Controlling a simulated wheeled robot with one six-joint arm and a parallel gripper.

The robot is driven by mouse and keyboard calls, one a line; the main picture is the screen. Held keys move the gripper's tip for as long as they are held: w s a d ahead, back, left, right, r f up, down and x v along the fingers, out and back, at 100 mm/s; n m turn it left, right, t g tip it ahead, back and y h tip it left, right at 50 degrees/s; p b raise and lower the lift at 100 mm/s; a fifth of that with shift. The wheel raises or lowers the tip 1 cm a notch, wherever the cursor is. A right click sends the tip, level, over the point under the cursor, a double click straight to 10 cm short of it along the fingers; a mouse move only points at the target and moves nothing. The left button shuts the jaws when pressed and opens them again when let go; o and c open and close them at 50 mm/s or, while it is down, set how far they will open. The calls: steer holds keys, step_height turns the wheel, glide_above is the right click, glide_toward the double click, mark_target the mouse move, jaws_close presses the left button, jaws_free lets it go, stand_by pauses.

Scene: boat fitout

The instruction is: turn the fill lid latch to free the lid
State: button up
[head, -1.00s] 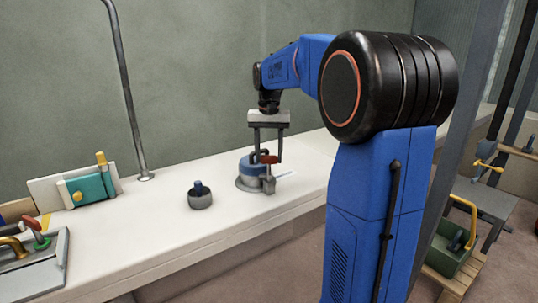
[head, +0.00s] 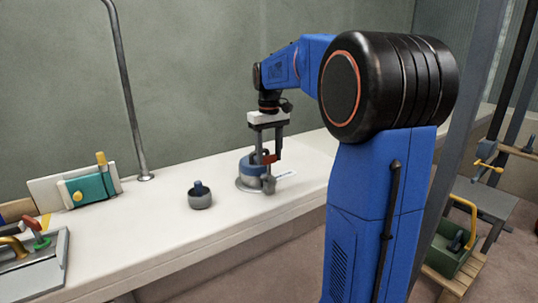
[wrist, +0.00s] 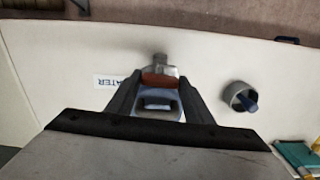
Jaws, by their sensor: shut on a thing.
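The fill lid (head: 246,167) is a blue disc on a grey round base on the white counter. Its latch has a red handle (wrist: 160,80) and a grey body (wrist: 159,62) at the lid's edge. The latch also shows in the head view, where the grey body (head: 268,184) stands on the near right side of the lid. My gripper (head: 265,158) points down over the lid and is shut on the red latch handle. The dark fingers flank the handle in the wrist view, and part of the lid is hidden behind my gripper.
A white label (wrist: 112,81) lies beside the fill. A grey cup with a blue piece (head: 200,198) stands to the left on the counter. Farther left are a teal box (head: 88,188) and a metal pole (head: 122,90). The counter (head: 165,215) between is clear.

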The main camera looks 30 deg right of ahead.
stand_by(0.3)
steer(key=o, duration=0.8)
step_height(320, 180, up, 17)
steer(key=shift+r, duration=0.2)
stand_by(0.5)
steer(key=s+a+f+t, duration=0.1)
steer(key=s+a+f, duration=0.4)
steer(key=s, duration=0.3)
steer(key=s+a+f+t, duration=0.1)
steer(key=s+a+f, duration=0.5)
steer(key=s, duration=0.2)
steer(key=s+a+f+t, duration=0.1)
steer(key=s+f, duration=0.3)
steer(key=f, duration=0.2)
steer(key=s+a+f+t, duration=0.1)
steer(key=s+a+f, duration=0.1)
steer(key=s+f, duration=0.3)
steer(key=s+a+f, duration=0.1)
steer(key=s+f, duration=0.4)
steer(key=f, duration=0.1)
steer(key=shift+s+a+f+t, duration=0.25)
steer(key=shift+a+f+t, duration=0.15)
